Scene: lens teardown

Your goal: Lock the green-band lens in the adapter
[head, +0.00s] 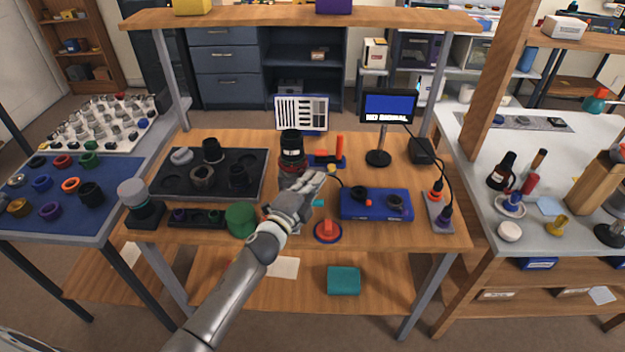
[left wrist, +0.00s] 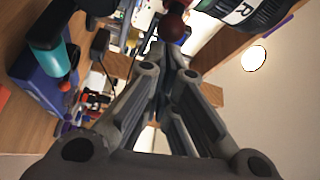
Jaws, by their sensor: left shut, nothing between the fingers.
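A black lens (head: 291,143) with a white label band stands upright at the middle of the workbench, on a dark and reddish mount (head: 291,168) that I take for the adapter. The lens also shows at the top of the left wrist view (left wrist: 243,12), with white lettering and a bit of green at its edge. A dark red knob (left wrist: 174,28) shows beside it there. My left gripper (head: 318,178) is shut and empty, just in front of and right of the mount, hiding part of it. I cannot tell whether the lens is locked. My right gripper is not in view.
A dark tray (head: 258,190) with several lens parts lies to the left. A green round thing (head: 241,219) and a red-orange stand (head: 328,232) are near the front edge. A blue box (head: 361,212) and a small monitor (head: 388,107) are to the right.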

